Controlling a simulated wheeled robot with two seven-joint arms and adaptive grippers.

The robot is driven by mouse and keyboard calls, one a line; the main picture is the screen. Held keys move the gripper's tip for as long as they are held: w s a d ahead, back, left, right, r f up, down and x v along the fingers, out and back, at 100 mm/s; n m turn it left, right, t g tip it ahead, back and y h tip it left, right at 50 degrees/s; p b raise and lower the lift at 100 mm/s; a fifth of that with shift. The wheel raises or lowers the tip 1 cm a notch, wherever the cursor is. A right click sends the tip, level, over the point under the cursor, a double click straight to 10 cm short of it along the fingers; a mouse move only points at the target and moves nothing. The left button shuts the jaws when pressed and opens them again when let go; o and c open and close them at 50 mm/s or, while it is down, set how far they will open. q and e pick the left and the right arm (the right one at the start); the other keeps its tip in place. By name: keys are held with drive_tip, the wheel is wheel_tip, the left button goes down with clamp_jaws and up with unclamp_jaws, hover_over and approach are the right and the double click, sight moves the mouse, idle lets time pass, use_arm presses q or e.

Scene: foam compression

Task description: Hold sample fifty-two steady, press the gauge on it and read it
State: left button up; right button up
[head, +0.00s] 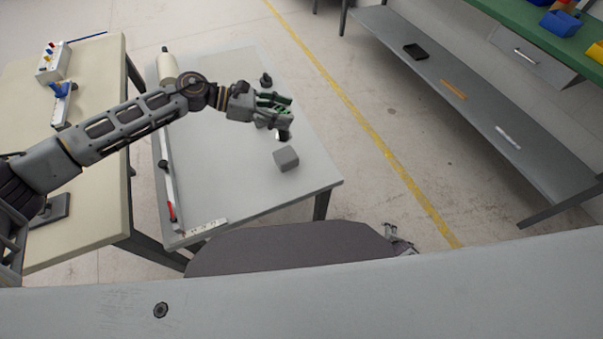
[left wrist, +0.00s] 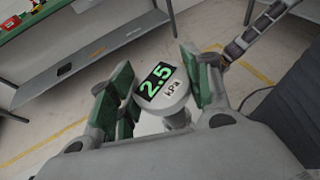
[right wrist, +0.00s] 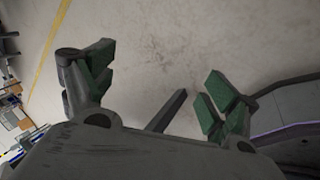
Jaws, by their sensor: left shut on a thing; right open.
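My left gripper (head: 281,109) is over the grey table (head: 230,175), shut on a gauge (head: 283,134). In the left wrist view the gauge (left wrist: 160,84) sits between the green-padded fingers, its display reading 2.5 kPa in green. A grey foam-like cube (head: 286,158) stands on the table just in front of the gauge, with no gripper holding it. I see no number on it. What is under the gauge is hidden. My right gripper (head: 402,240) is open and empty; in the right wrist view its fingers (right wrist: 155,85) are spread above bare floor.
A dark small object (head: 265,79) stands behind my left gripper. The table's middle is clear.

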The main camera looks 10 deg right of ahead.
drive_tip(key=w+a+r+n+t+y, duration=0.1)
drive_tip(key=w+a+r+n+t, duration=0.15)
drive_tip(key=w+r+n, duration=0.45)
drive_tip(key=w+a+r+n+t, duration=0.1)
drive_tip(key=w+a+r+n, duration=0.25)
drive_tip(key=r, duration=0.85)
drive_tip(key=w+a+r+n+t+y, duration=0.1)
drive_tip(key=w+a+r+n+t, duration=0.2)
drive_tip(key=w+r, duration=0.45)
drive_tip(key=s+a+r+n+y, duration=0.2)
drive_tip(key=a+r+n, duration=0.5)
drive_tip(key=a+r, duration=0.15)
drive_tip(key=n+y, duration=0.2)
drive_tip(key=n, duration=0.6)
approach(286, 157)
drive_tip(key=shift+s+d+f, duration=0.3)
drive_tip(key=shift+d+f, duration=0.1)
drive_tip(key=shift+w+f+m, duration=0.1)
drive_tip(key=shift+w+m, duration=0.05)
drive_tip(key=shift+m, duration=0.1)
drive_tip(key=shift+a+x, duration=0.1)
drive_tip(key=shift+x, duration=2.8)
drive_tip(key=shift+a+x, duration=0.15)
drive_tip(key=shift+x, duration=2.75)
